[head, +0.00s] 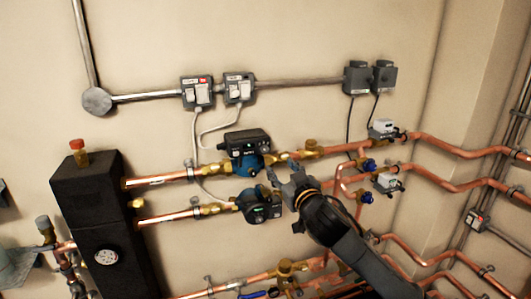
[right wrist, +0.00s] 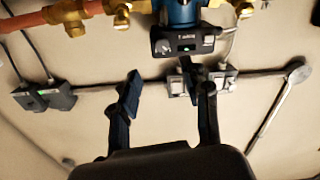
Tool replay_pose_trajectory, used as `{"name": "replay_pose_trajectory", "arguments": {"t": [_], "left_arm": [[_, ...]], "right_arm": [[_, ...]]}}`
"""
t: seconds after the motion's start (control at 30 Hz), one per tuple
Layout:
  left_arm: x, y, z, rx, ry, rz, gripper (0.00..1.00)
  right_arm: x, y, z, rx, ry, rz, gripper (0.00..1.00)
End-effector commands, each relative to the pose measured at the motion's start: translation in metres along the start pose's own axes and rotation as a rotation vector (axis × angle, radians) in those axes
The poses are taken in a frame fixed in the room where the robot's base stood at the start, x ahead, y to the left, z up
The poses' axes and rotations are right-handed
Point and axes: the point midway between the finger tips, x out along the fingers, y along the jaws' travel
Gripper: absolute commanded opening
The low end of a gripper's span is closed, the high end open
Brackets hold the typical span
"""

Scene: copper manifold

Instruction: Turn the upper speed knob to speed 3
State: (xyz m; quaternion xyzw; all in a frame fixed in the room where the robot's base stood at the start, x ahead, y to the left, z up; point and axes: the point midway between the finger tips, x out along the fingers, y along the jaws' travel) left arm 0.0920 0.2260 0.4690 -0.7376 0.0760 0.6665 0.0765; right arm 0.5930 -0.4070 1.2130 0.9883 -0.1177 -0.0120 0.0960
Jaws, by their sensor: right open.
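The upper pump (head: 246,153) has a blue body and a dark control box, on the upper copper pipe in the head view. My right gripper (head: 283,173) is open and empty, just right of and below the upper pump. Its two fingers (right wrist: 165,88) are spread apart in the wrist view. My left gripper is not in view.
A lower dark pump (head: 260,206) sits close below, left of my right gripper. Wall switches (head: 239,88) and grey boxes (head: 357,78) hang above. Copper pipes (head: 440,146) run right, with valves (head: 366,164) near my right arm. A black manifold block (head: 90,215) stands left.

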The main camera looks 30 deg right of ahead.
Motion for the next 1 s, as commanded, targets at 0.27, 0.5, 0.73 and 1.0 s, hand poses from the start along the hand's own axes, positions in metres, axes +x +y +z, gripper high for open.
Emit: {"name": "replay_pose_trajectory", "arguments": {"t": [0.27,0.5,0.73,1.0], "left_arm": [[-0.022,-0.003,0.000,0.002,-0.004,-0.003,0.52],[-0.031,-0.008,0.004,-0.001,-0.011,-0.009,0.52],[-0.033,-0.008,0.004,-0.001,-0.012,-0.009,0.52],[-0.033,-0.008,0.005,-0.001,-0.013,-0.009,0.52]], "right_arm": [[0.061,0.001,-0.004,0.002,0.000,0.001,0.47],[0.093,0.000,-0.002,0.001,0.000,0.000,0.47],[0.103,-0.001,0.000,0.001,0.000,-0.002,0.47],[0.103,-0.001,0.000,0.000,0.000,-0.002,0.36]]}}
